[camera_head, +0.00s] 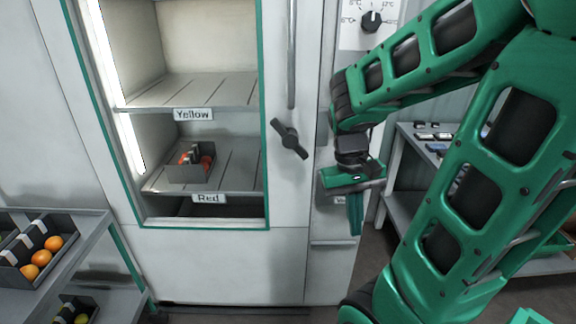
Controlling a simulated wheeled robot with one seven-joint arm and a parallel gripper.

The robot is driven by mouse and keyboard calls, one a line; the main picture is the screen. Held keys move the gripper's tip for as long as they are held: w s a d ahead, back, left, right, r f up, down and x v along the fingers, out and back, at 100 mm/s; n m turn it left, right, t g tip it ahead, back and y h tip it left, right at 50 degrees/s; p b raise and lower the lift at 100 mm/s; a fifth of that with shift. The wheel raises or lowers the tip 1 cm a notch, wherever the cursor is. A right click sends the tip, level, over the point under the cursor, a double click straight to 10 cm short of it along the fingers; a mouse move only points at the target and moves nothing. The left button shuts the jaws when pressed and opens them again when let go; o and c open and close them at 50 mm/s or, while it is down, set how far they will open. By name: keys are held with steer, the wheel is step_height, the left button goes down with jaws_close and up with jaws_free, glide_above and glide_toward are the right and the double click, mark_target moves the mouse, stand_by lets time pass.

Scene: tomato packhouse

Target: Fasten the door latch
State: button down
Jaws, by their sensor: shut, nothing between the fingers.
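The door latch (289,138) is a dark, bar-shaped handle on the white frame of the cabinet door (290,190), right of the glass. It sits tilted, its upper end to the left and its lower end to the right. I cannot tell from this view whether it is engaged. The door looks closed against the cabinet. My gripper (355,215) is right of the latch and lower, apart from it. Its green fingers point down, are shut and hold nothing.
A vertical bar handle (291,55) is above the latch. Inside, shelves labelled Yellow (193,114) and Red (208,198) show; a dark tray (190,172) with red tomatoes is on the Red one. A dial (371,20) is upper right. A cart (75,220) stands left, a grey shelf (405,150) right.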

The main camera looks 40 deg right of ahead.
mark_target(290, 140)
steer(key=w+d+f+n+g+h, duration=0.2)
steer(key=w+f+g+h, duration=0.15)
steer(key=w+h, duration=0.3)
steer(key=w+d+f+n+g+h, duration=0.25)
steer(key=w+f+h, duration=0.25)
steer(key=w, duration=0.3)
steer(key=w+a+r+n+t+h, duration=0.3)
steer(key=w+a+n+t+h, duration=0.4)
steer(key=w+a+t+h, duration=0.4)
steer(key=w+a+h, duration=0.1)
steer(key=w+a, duration=0.1)
steer(key=a, duration=0.1)
steer(key=shift+a+n, duration=0.35)
steer(key=shift+d, duration=0.1)
steer(key=x, duration=0.9)
steer(key=shift+r, duration=0.1)
steer(key=shift+s+d+r, duration=0.35)
steer(key=shift+d+r, duration=0.15)
steer(key=shift+r, duration=0.05)
steer(key=shift+s+d+r, duration=0.35)
steer(key=shift+d+r, duration=0.15)
steer(key=shift+r, duration=0.05)
steer(key=shift+s+d+r, duration=0.3)
steer(key=shift+s+r, duration=0.05)
steer(key=shift+r, duration=0.05)
